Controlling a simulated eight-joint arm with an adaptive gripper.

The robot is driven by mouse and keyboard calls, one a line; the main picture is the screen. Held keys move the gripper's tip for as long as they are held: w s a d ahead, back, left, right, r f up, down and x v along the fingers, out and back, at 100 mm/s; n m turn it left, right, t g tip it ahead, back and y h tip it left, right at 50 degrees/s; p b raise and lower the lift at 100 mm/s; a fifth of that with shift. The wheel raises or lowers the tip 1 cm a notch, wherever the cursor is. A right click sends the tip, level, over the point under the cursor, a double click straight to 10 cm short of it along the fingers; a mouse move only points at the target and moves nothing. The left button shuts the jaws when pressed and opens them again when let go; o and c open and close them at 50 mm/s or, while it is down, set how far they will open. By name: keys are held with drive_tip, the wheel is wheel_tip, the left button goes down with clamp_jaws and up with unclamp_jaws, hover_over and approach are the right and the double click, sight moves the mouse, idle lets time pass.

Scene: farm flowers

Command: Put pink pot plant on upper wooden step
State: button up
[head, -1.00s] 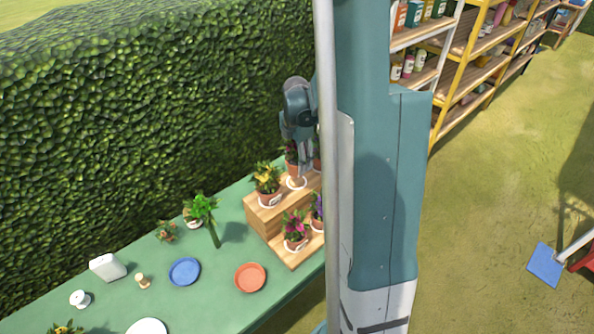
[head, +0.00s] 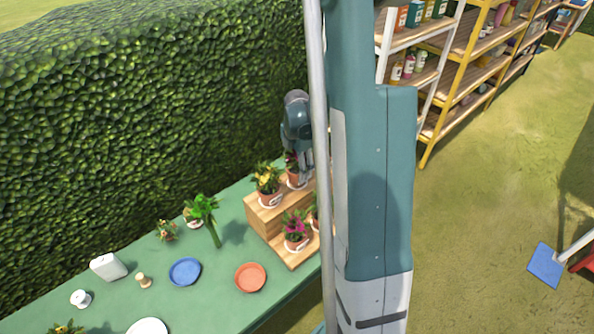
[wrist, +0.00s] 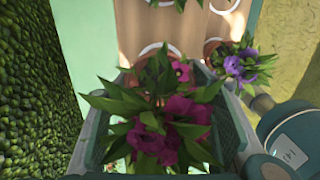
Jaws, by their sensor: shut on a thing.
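My gripper (head: 302,172) is over the upper wooden step (head: 266,217) in the head view, partly hidden by my own column. In the wrist view its jaws (wrist: 165,135) are shut around a pink pot plant with magenta flowers (wrist: 160,140) and long green leaves. The plant also shows beside the fingers in the head view (head: 292,162). Its flowers and leaves hide most of its pot in the wrist view. I cannot tell whether the pot touches the step. Another pink-flowered pot plant (head: 296,226) stands on the lower step (head: 298,257).
A yellow-flowered pot (head: 268,182) stands close left on the upper step. A purple-flowered plant (wrist: 242,65) is at right in the wrist view. The hedge (head: 150,130) runs close behind. The green table (head: 215,290) holds a blue saucer (head: 185,271) and an orange saucer (head: 250,277).

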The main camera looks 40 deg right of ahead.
drive_tip(key=shift+f, duration=0.4)
drive_tip(key=shift+f, duration=0.1)
drive_tip(key=o, duration=1.1)
drive_tip(key=shift+r, duration=6.15)
